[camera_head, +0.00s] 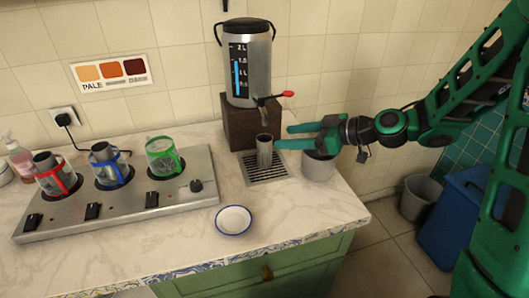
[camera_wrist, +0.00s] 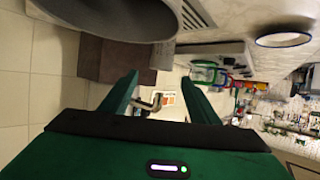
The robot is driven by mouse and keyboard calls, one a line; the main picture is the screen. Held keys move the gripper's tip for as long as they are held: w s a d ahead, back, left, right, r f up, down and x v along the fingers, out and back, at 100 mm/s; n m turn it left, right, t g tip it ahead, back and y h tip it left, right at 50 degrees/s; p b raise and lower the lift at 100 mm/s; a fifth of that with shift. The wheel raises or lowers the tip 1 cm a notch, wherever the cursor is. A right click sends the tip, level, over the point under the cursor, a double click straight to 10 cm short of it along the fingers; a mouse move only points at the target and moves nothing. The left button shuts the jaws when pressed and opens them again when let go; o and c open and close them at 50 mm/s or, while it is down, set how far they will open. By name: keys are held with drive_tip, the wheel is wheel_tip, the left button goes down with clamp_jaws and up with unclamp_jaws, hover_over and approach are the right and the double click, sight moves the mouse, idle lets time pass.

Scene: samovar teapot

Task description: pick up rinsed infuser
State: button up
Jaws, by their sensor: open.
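The infuser (camera_head: 264,152) is a slim grey metal cylinder standing upright on the drip tray (camera_head: 267,180), below the dispenser's tap. My gripper (camera_head: 281,136) is just right of its upper part in the head view, with its two green fingers pointing left. The fingers are apart and nothing is held between them. In the wrist view my gripper (camera_wrist: 160,86) also shows open. A large grey round metal shape (camera_wrist: 125,18) fills the top left of that view; I cannot tell whether it is the infuser or the grey pot.
A dispenser (camera_head: 248,65) with a red-handled tap stands on a brown block (camera_head: 236,126) behind the tray. A grey pot (camera_head: 318,167) is under my gripper. A burner plate (camera_head: 130,203) with red, blue and green holders is left. A white dish (camera_head: 233,220) sits in front.

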sight(259, 139)
drive_tip(key=shift+x, duration=3.75)
drive_tip(key=shift+s+f, duration=0.15)
drive_tip(key=shift+s, duration=0.05)
drive_tip(key=shift+c, duration=0.7)
drive_tip(key=shift+d, duration=0.1)
clamp_jaws()
